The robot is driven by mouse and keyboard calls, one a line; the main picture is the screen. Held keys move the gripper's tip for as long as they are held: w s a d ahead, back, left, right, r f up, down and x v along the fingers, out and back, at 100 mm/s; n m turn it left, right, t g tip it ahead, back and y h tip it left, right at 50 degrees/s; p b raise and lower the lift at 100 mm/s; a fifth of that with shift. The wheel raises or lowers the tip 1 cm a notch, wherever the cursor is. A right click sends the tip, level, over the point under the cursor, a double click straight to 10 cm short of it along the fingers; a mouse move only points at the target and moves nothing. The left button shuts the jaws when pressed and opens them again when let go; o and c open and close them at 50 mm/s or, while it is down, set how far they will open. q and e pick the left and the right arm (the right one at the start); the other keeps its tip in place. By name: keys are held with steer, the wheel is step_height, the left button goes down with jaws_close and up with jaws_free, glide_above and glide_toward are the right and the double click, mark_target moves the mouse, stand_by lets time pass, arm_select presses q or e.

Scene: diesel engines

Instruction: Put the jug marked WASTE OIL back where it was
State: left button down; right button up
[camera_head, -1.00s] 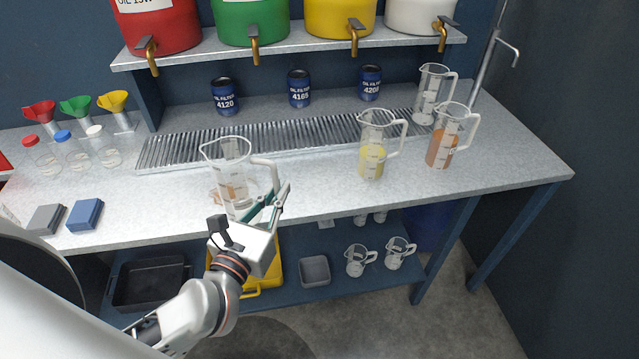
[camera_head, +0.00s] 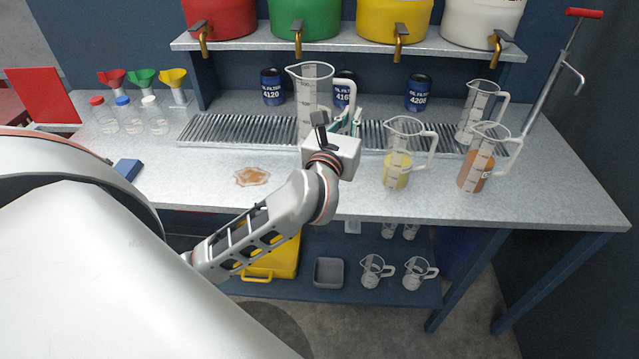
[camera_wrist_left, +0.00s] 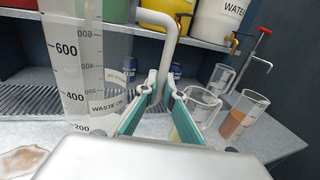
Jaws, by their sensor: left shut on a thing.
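My left gripper (camera_head: 347,125) is shut on the handle of a tall clear jug (camera_head: 312,92). The left wrist view shows this jug (camera_wrist_left: 68,70) at close range, with a WASTE OIL label and no visible liquid. It stands upright in front of the drip grate's middle, its base partly hidden by my gripper, so I cannot tell whether it touches the bench. A brown oil puddle (camera_head: 252,176) lies on the bench to its left. My right gripper is not in view.
A jug with yellow liquid (camera_head: 397,168) and one with orange liquid (camera_head: 478,170) stand to the right, with an empty jug (camera_head: 478,112) behind. Oil filters (camera_head: 272,88) stand at the back under the drum shelf (camera_head: 350,42). The bench around the puddle is clear.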

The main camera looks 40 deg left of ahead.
arm_select(q)
steer(key=shift+n+y, duration=0.4)
steer(key=shift+y, duration=0.2)
steer(key=w+r, duration=0.1)
steer(key=w+a+r, duration=0.1)
steer(key=r, duration=0.1)
steer(key=w+a+r, duration=0.1)
steer(key=w, duration=0.1)
steer(key=shift+w+a+r, duration=0.1)
steer(key=shift+r, duration=0.05)
step_height(320, 180, down, 19)
steer(key=b, duration=0.3)
steer(key=shift+f, duration=0.35)
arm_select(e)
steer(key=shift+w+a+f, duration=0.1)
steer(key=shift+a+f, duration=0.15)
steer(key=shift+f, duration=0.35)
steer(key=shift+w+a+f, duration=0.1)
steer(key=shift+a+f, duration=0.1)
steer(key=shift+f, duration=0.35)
arm_select(q)
steer(key=shift+f, duration=0.1)
steer(key=c, duration=2.2)
jaws_free()
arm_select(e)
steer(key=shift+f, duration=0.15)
